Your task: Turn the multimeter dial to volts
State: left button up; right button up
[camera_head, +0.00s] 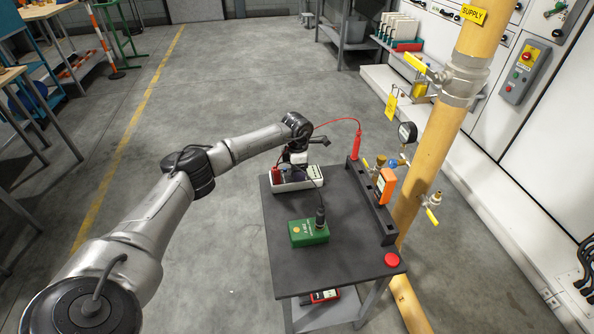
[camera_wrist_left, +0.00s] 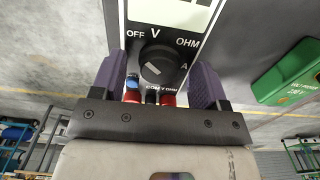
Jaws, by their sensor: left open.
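In the left wrist view the multimeter (camera_wrist_left: 175,15) fills the top middle. It has a dark face with a pale display, partly cut off. Its round black dial (camera_wrist_left: 157,65) is surrounded by the labels OFF, V, OHM and A. A short pale mark shows on the dial, but I cannot tell which label it points at. Red, black and blue parts show below it. My left gripper (camera_wrist_left: 160,70) is open, with one purple finger on each side of the dial. I cannot tell whether they touch it. In the head view my left gripper (camera_head: 292,158) is over the cart's far left corner. My right gripper is not in view.
The dark cart top (camera_head: 350,225) holds a white tray (camera_head: 314,183), a green box (camera_head: 308,232), an orange device (camera_head: 385,186) in a black rack and a red button (camera_head: 392,260). A red probe (camera_head: 357,147) stands with its lead. A yellow pipe (camera_head: 437,140) rises at right.

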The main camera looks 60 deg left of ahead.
pick_arm(q)
jog(key=c, duration=0.9)
jog(key=shift+r+m+p, duration=0.1)
jog(key=shift+m+p, duration=0.4)
jog(key=shift+p, duration=0.15)
jog(key=shift+m+p, duration=0.8)
jog(key=shift+m, duration=0.3)
jog(key=m+p, duration=0.1)
jog(key=m, duration=0.1)
jog(key=shift+m, duration=0.4)
jog(key=shift+f+m, duration=0.2)
jog(key=shift+m, duration=0.6)
